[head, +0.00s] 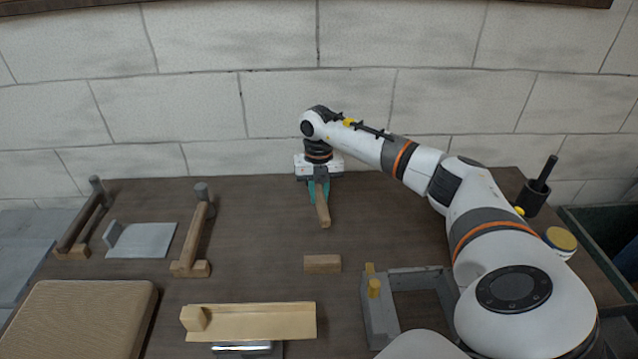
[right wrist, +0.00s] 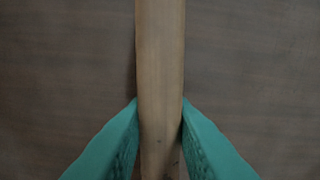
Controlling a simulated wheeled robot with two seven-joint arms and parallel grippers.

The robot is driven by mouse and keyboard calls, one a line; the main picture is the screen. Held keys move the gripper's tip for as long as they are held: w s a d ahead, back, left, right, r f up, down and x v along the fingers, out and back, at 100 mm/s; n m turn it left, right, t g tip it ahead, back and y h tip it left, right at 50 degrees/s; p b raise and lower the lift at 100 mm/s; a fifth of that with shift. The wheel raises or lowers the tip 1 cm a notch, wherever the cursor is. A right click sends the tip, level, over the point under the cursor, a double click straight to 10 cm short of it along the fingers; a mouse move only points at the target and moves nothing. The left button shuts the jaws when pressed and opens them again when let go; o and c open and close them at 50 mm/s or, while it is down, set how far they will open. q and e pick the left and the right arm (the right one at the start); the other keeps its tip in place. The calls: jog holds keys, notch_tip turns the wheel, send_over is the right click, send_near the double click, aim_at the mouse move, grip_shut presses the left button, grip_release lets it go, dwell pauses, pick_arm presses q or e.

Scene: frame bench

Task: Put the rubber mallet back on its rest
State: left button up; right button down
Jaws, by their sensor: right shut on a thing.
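My right gripper (head: 319,198) is over the back middle of the table, its teal fingers pointing down. It is shut on a wooden handle (head: 323,215), which I take to be the rubber mallet's; the handle's end sticks out toward the front. In the right wrist view the handle (right wrist: 160,60) runs lengthwise between the fingers (right wrist: 160,115), which touch both its sides. The mallet's head is hidden in both views. I cannot tell for sure which thing is the rest; a small wooden block (head: 322,264) lies in front of the handle, apart from it. My left gripper is not in view.
Two wooden pieces with grey posts (head: 75,228) (head: 196,238) and a grey plate (head: 142,240) stand left. A wooden tray (head: 260,322), a tan pad (head: 80,315) and a grey frame with yellow pegs (head: 380,320) are in front. A black cup (head: 532,198) stands right.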

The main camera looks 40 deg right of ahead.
jog(key=shift+f+b, duration=0.45)
jog(key=shift+f, duration=0.4)
jog(key=c, duration=1.2)
grip_release()
jog(key=shift+o, duration=0.2)
jog(key=r, duration=0.3)
jog(key=r+b, duration=0.1)
jog(key=r, duration=0.3)
jog(key=r+b, duration=0.1)
jog(key=r, duration=0.3)
jog(key=shift+w+d, duration=0.15)
jog(key=shift+w, duration=0.1)
jog(key=shift+r, duration=0.5)
